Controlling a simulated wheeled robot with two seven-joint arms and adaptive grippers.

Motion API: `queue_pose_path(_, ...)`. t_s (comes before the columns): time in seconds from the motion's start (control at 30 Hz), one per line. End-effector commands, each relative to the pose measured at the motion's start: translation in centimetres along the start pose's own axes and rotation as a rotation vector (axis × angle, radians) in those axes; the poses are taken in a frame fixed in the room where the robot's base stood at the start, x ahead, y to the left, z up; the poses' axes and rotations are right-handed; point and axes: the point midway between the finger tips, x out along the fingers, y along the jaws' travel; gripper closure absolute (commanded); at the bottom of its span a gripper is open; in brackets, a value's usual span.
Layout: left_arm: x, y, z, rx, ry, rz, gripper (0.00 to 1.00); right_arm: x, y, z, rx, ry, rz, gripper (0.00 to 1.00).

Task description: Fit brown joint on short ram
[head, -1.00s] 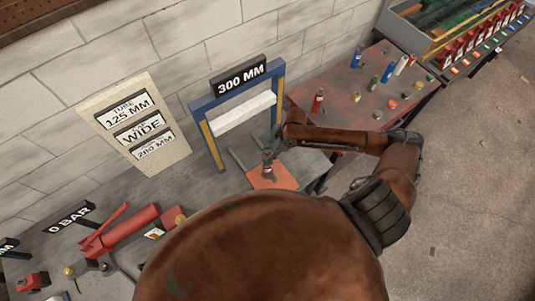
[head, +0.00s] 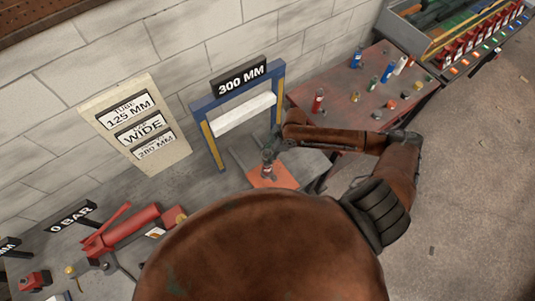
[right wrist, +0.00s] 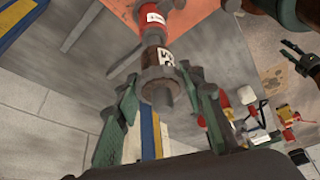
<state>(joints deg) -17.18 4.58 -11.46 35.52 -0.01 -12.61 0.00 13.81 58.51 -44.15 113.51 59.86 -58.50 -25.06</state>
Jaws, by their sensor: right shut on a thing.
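The short ram (right wrist: 155,16) is a red cylinder with a white label, standing on an orange plate (head: 281,178) beneath the blue frame. In the right wrist view, the brown joint (right wrist: 157,57) has a white label and a grey flange, and is in line with the ram's grey end. I cannot tell whether it is fully seated. My right gripper (head: 268,158) is over the ram; in the wrist view its green fingers (right wrist: 160,100) are shut on the joint's flange end. A dark two-pronged shape at the right, seemingly my left gripper (right wrist: 298,59), is open and empty.
The blue frame (head: 204,105) with a 300 MM sign stands close behind the plate. A red pump (head: 130,230) lies on the bench at left. A red table (head: 355,105) at right holds several small bottles and parts. A sign board (head: 133,127) leans at the wall.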

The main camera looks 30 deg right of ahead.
Motion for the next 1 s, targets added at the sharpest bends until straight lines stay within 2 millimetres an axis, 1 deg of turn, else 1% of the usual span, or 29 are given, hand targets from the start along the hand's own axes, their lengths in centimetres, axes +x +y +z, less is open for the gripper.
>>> queue_pose_path(0.37,0.1,0.0,0.0,0.0,0.0,0.0,0.6,0.1,0.1,0.0,-0.001,0.001,0.001,0.99)
queue_pose_path(1.0,0.7,0.1,0.1,0.0,0.0,0.0,0.6,1.5,0.1,0.6,-0.001,0.001,0.001,0.99)
